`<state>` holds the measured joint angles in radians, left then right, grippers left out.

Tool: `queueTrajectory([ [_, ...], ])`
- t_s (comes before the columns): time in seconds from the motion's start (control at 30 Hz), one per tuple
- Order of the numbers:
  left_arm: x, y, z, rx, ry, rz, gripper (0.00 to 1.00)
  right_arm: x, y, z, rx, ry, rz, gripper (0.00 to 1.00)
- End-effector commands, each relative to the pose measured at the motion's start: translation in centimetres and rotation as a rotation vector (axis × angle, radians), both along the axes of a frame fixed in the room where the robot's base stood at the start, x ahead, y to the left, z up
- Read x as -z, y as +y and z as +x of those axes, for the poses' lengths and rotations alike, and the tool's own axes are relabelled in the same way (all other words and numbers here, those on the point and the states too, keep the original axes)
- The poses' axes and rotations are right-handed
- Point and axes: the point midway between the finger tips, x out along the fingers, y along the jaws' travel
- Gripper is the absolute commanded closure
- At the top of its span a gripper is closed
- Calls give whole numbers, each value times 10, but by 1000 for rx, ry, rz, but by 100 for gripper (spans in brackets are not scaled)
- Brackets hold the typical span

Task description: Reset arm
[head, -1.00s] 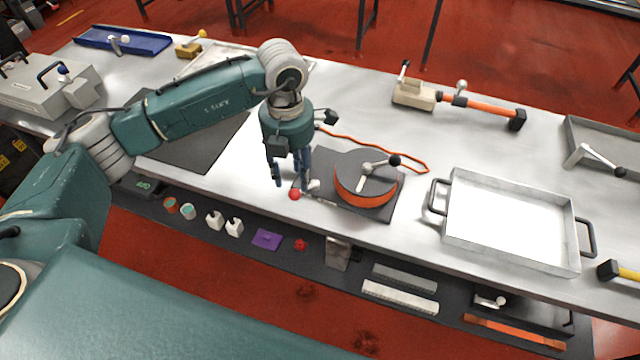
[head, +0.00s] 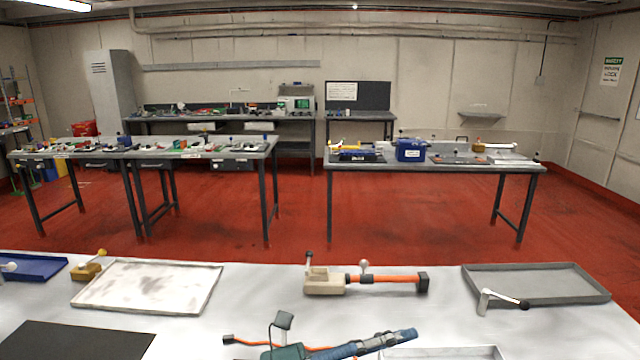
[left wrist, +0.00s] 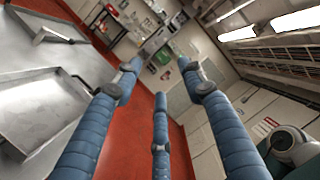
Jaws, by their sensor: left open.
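My left gripper (head: 365,345) shows at the bottom middle of the head view, partly cut off by the lower edge. Its blue fingers point to the right, above the near metal table. In the left wrist view my left gripper (left wrist: 160,75) has its blue fingers spread apart with nothing between them. The rest of my left arm is out of the head view. My right arm is not in view.
The near table (head: 250,285) holds a blue tray (head: 35,268), a stained white tray (head: 150,287), a beige tool with an orange shaft (head: 375,279) and a grey tray (head: 545,283). Other tables (head: 435,168) stand behind, across open red floor (head: 300,220).

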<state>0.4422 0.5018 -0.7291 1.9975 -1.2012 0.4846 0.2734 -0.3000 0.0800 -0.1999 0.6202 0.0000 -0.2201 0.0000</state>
Motion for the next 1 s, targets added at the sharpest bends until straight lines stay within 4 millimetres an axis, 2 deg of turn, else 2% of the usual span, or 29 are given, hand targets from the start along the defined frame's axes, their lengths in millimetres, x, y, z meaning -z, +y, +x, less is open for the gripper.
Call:
queueTrajectory([
  [0.03, -22, 13, 14, -90, 82, -143, 59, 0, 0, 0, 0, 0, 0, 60],
  [0.1, -44, 45, 41, -238, 207, -327, 59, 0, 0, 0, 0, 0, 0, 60],
  [0.17, -47, 81, 65, -376, 329, -465, 59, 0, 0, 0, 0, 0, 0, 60],
  [0.2, -40, 107, 80, -472, 418, -545, 59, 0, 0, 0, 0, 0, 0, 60],
  [0.27, -20, 146, 97, -611, 552, -643, 59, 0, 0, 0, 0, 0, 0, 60],
  [0.3, -2, 170, 105, -700, 641, -695, 59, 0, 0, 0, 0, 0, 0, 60],
  [0.37, 31, 203, 109, -826, 773, -752, 59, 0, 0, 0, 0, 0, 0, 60],
  [0.43, 74, 235, 105, -963, 925, -798, 59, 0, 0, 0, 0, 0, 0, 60],
  [0.5, 119, 262, 91, -1093, 1077, -823, 59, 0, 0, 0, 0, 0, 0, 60],
  [0.57, 157, 280, 73, -1196, 1208, -831, 59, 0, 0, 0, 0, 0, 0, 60],
  [0.6, 182, 290, 57, -1263, 1293, -826, 59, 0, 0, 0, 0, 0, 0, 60],
  [0.7, 236, 306, 12, -1406, 1496, -798, 59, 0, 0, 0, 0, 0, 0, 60],
  [0.83, 283, 314, -45, -1537, 1706, -738, 59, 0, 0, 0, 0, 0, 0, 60],
  [1.0, 316, 315, -107, -1644, 1908, -649, 59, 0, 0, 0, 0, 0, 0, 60],
])
